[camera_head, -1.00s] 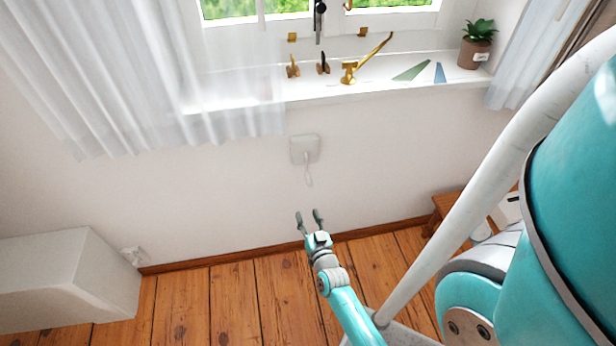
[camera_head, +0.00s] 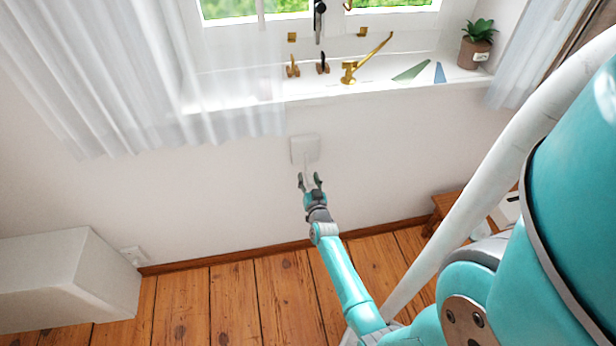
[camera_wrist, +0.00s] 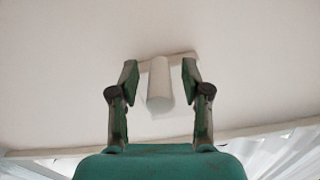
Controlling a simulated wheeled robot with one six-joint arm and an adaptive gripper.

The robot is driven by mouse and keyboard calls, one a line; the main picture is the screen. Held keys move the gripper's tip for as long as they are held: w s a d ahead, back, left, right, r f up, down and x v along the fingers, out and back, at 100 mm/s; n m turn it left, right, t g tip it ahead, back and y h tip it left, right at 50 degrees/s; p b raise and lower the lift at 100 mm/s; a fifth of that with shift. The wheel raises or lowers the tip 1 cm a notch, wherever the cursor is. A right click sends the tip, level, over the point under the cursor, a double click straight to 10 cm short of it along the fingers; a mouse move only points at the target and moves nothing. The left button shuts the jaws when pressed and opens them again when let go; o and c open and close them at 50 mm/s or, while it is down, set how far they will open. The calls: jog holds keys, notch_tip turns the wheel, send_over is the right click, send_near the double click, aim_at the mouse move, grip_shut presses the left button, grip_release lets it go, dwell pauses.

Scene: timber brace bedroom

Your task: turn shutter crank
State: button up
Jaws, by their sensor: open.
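The white shutter crank has a square wall plate (camera_head: 304,149) on the wall below the windowsill, with a thin handle (camera_head: 308,172) hanging down from it. My gripper (camera_head: 311,180) is open at the handle's lower part, which it partly hides in the head view. In the wrist view the white crank handle (camera_wrist: 160,84) lies between the two open fingers of my gripper (camera_wrist: 160,82), with a visible gap on each side. The plate (camera_wrist: 180,62) shows behind the handle there.
The windowsill (camera_head: 380,84) above holds a brass lever (camera_head: 349,74), small hooks and a potted plant (camera_head: 476,46). A sheer curtain (camera_head: 130,80) hangs at left. A white box-shaped unit (camera_head: 70,278) stands lower left, and a wooden stool (camera_head: 447,203) stands at right.

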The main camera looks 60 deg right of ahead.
jog(key=shift+w+d, duration=0.5)
jog(key=shift+d, duration=0.05)
grip_shut()
jog(key=shift+d+n, duration=0.1)
jog(key=shift+n, duration=0.2)
